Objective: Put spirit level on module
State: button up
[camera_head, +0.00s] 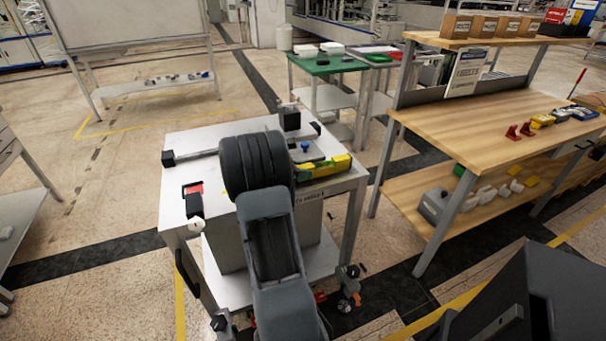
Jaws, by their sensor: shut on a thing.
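The yellow and green spirit level (337,164) sticks out to the right of my wrist, over the right side of the white table. A small yellow patch also shows left of the wrist. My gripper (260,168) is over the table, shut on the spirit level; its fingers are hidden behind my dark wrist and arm. What looks like the module (312,149) lies behind the level: a grey plate with a blue knob and black end blocks, partly covered by my wrist. I cannot tell whether the level touches it or the table.
On the white table (180,212), a rail with a black end (190,157) lies at left, near a red and black item (193,196). A wooden workbench (470,120) with tools stands at right, a green-topped table (325,64) behind.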

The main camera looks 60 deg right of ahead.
jog(key=shift+f, duration=0.25)
jog(key=shift+f, duration=0.15)
